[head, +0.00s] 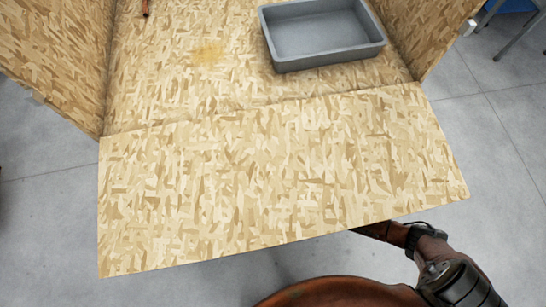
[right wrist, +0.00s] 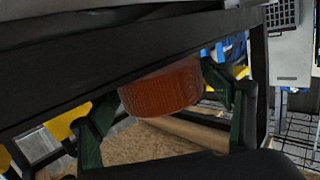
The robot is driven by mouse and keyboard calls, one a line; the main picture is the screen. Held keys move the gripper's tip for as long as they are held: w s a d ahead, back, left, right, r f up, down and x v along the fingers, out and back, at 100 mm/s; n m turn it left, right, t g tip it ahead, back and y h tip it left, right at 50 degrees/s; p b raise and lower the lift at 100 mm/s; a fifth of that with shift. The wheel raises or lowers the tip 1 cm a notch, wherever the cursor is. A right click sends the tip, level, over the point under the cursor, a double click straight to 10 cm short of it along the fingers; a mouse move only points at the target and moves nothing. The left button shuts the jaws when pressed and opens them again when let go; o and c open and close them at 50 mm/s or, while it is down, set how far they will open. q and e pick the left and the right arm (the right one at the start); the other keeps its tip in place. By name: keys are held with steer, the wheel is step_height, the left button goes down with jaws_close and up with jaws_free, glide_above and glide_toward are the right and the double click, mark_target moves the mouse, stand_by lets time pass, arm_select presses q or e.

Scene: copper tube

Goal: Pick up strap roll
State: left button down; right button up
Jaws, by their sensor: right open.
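An orange-brown round thing with a ribbed side, which looks like the strap roll (right wrist: 160,88), shows in the right wrist view. Its upper part is hidden behind a dark bar. My right gripper (right wrist: 165,115) is open, with one dark green finger on each side of the roll. I cannot tell whether the fingers touch it. In the head view my right arm reaches under the front edge of the chipboard, which hides the gripper. The strap roll does not show in the head view. My left gripper is not in view.
The chipboard surface (head: 270,185) is mostly bare. A grey tray (head: 325,53) stands at its back right, between chipboard side walls. A thin copper-coloured piece (head: 146,8) lies at the back left. Dark frame bars (right wrist: 110,60) cross close above the gripper.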

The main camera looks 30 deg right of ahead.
steer(key=shift+w+r, duration=0.1)
steer(key=shift+c, duration=0.6)
steer(key=c, duration=1)
steer(key=shift+c, duration=0.4)
steer(key=shift+r, duration=0.1)
